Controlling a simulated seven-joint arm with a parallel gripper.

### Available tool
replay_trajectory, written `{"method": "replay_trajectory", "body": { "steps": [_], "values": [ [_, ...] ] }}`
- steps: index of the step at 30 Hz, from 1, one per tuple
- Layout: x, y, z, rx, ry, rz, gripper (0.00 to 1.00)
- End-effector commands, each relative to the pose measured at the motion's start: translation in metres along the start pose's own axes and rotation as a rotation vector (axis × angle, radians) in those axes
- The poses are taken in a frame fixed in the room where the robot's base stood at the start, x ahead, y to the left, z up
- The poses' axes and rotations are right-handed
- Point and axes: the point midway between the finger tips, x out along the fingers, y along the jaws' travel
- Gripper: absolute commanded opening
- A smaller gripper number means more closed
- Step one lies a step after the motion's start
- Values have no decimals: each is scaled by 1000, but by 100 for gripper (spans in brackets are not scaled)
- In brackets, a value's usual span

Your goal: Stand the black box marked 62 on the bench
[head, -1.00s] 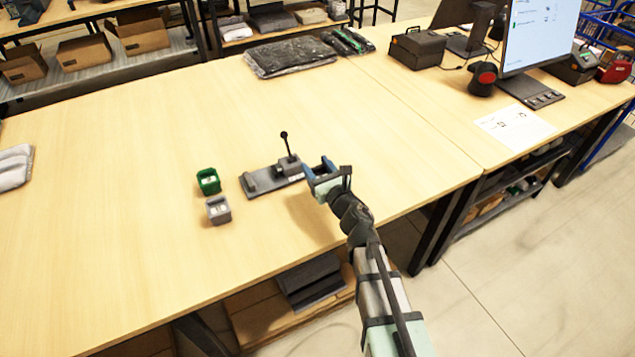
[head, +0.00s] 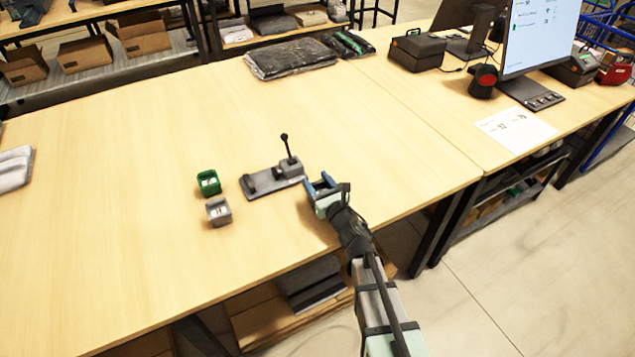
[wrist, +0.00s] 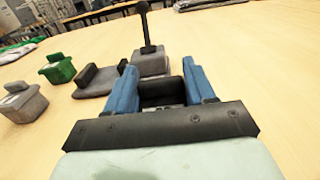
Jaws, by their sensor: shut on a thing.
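My gripper (head: 321,184) is low over the near part of the wooden bench (head: 120,220), just right of a grey lever fixture. In the wrist view its blue fingers (wrist: 160,88) are closed on the sides of a small black box (wrist: 161,92). Only part of the box shows between the fingers; the 62 mark is not visible. I cannot tell whether the box touches the bench.
The grey fixture (head: 262,182) with an upright black lever stands close left of my gripper. A green bin (head: 208,182) and a grey bin (head: 218,212) stand further left. Bagged garments (head: 290,58) lie at the back. Bare bench lies behind the fixture.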

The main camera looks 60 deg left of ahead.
Motion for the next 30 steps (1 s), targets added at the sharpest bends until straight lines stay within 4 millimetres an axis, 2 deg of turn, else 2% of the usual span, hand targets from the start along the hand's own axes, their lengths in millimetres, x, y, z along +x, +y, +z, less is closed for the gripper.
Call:
{"method": "replay_trajectory", "body": {
  "steps": [2, 3, 10, 23, 30],
  "values": [
    [0, 0, -2, 0, 0, 0, 24],
    [0, 0, -2, 0, 0, 0, 56],
    [0, 0, -2, 0, 0, 0, 78],
    [-1, 0, 2, 1, 0, 0, 80],
    [-30, 0, 2, 0, 1, -2, 80]
  ]
}}
